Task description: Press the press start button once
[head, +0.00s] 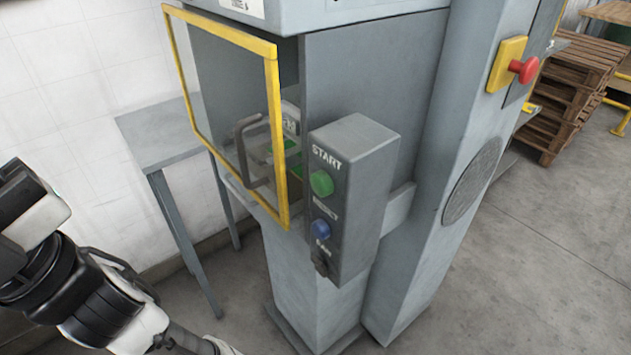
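The green start button (321,183) sits on the upper front face of a grey control box (362,180), under the word START. A blue button (319,229) and a dark switch (323,262) are below it on the same face. The box is fixed to the side of a grey press (365,75). My arm shows at the lower left, well apart from the box. The end of my arm runs out of the bottom of the picture, so my gripper's fingers are not seen.
A yellow-framed clear door (279,140) with a dark handle stands left of the box. A grey side table (160,135) is by the white wall. A red emergency stop (523,69) is on the column. Wooden pallets (570,90) are stacked at right.

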